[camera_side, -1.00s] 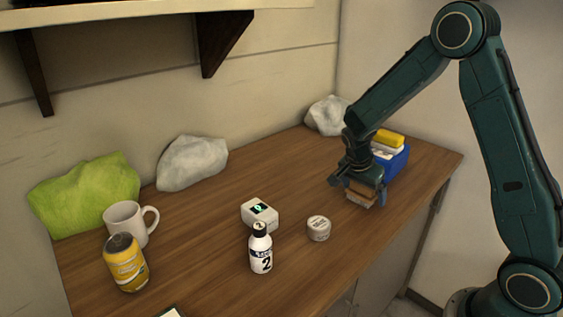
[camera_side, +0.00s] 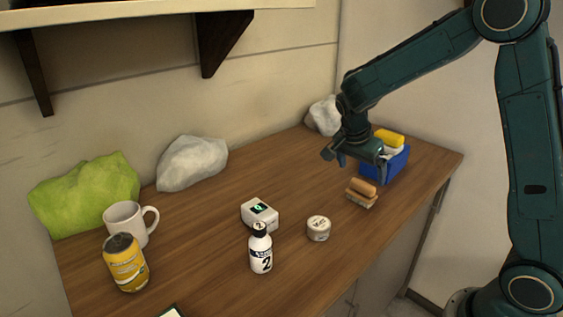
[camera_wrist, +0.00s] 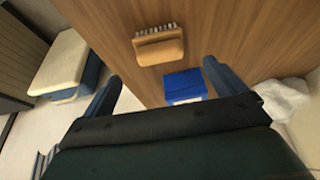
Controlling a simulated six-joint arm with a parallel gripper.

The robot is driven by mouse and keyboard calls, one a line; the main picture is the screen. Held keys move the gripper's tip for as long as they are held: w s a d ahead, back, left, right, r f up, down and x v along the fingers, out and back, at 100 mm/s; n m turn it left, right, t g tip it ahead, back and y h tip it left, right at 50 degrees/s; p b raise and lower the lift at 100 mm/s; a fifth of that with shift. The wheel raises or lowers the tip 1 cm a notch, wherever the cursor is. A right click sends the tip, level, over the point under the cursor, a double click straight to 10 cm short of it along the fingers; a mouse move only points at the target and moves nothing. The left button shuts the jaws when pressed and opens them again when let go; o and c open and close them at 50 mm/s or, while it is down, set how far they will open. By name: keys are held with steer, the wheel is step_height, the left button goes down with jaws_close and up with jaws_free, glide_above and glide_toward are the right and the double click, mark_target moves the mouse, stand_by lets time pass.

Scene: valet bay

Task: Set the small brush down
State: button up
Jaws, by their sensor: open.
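The small brush (camera_side: 362,192) lies on the wooden bench top near its right front edge, in front of the blue box. It has a tan wooden back and pale bristles. It also shows in the wrist view (camera_wrist: 160,47), apart from both fingers, with its bristles toward the top of the picture. My gripper (camera_side: 345,160) is open and empty in the side view, above and behind the brush.
A blue box (camera_side: 398,165) holding a yellow item (camera_side: 389,138) stands beside my gripper. A round tin (camera_side: 318,229), a bottle (camera_side: 260,252), a small white device (camera_side: 260,214), a yellow can (camera_side: 126,265), a mug (camera_side: 128,220) and cloths (camera_side: 192,163) stand further left.

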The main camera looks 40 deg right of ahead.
steer(key=shift+v, duration=1.7)
steer(key=s+a+r+n+t+y, duration=0.1)
steer(key=s+a+r+n+t, duration=0.1)
steer(key=s+n, duration=0.4)
steer(key=s+a+r+n+t+y, duration=0.1)
steer(key=s+a+r+n, duration=0.3)
steer(key=s, duration=0.4)
steer(key=s+a+r+n+t+y, duration=0.2)
steer(key=s+a+r+n, duration=0.1)
steer(key=s+a+n, duration=0.2)
steer(key=s+n, duration=0.2)
steer(key=n, duration=0.1)
steer(key=shift+a+t+y, duration=0.3)
